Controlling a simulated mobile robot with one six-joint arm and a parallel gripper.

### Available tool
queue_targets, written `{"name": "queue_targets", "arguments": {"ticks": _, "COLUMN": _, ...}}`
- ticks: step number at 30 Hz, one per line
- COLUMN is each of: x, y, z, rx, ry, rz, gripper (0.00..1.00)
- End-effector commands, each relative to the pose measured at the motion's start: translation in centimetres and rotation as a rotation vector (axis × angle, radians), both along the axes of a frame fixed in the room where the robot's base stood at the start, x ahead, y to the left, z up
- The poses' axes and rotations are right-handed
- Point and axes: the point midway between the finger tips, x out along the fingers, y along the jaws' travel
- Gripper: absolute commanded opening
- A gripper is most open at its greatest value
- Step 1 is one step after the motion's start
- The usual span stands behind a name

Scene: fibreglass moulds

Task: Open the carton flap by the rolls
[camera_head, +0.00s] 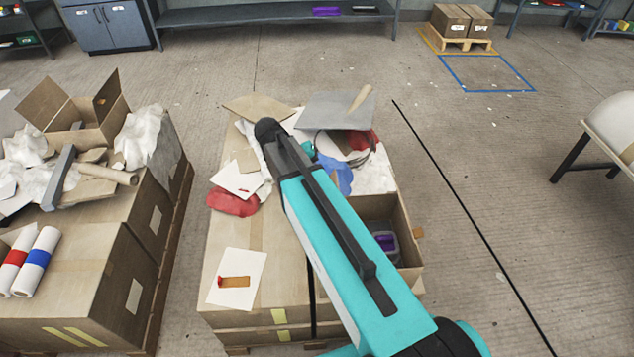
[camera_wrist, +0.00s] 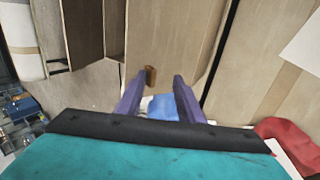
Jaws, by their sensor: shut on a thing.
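Two white rolls, one with a red band (camera_head: 15,258) and one with a blue band (camera_head: 39,260), lie on the left carton stack (camera_head: 85,262). My gripper (camera_wrist: 161,79) shows only in the wrist view; the head view hides it behind my teal arm. Its purple fingers stand a little apart, with a small brown tab (camera_wrist: 151,75) at their tips, close to the left finger. The gripper is shut on this tab. Brown carton panels (camera_wrist: 170,38) rise just beyond it. I cannot tell for sure which carton they belong to.
The middle stack carries a red cloth (camera_head: 233,202), a blue cloth (camera_head: 335,175) and a grey sheet (camera_head: 330,110). An open carton (camera_head: 408,240) stands at its right, partly behind my arm. White wrapping (camera_head: 150,137) lies on the left stack. Floor between the stacks is clear.

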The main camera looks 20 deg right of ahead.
Motion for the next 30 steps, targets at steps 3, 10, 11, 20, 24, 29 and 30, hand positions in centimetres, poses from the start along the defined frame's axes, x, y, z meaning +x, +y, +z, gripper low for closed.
{"name": "queue_targets", "arguments": {"ticks": 3, "x": 0.3, "y": 0.8, "z": 0.8, "rx": 0.009, "ry": -0.002, "rz": 0.004, "gripper": 0.27}}
{"name": "queue_targets", "arguments": {"ticks": 10, "x": 0.6, "y": 2.1, "z": 3.5, "rx": 0.004, "ry": -0.002, "rz": 0.003, "gripper": 0.27}}
{"name": "queue_targets", "arguments": {"ticks": 11, "x": 0.6, "y": 2.3, "z": 3.9, "rx": 0.003, "ry": -0.001, "rz": 0.003, "gripper": 0.27}}
{"name": "queue_targets", "arguments": {"ticks": 20, "x": 1.0, "y": 4.2, "z": 7.6, "rx": 0.0, "ry": -0.001, "rz": 0.001, "gripper": 0.27}}
{"name": "queue_targets", "arguments": {"ticks": 24, "x": 1.3, "y": 5.1, "z": 9.2, "rx": -0.002, "ry": -0.001, "rz": 0.0, "gripper": 0.27}}
{"name": "queue_targets", "arguments": {"ticks": 29, "x": 1.5, "y": 5.9, "z": 10.6, "rx": -0.003, "ry": -0.001, "rz": 0.0, "gripper": 0.27}}
{"name": "queue_targets", "arguments": {"ticks": 30, "x": 1.5, "y": 6.1, "z": 10.9, "rx": -0.003, "ry": -0.001, "rz": 0.0, "gripper": 0.27}}
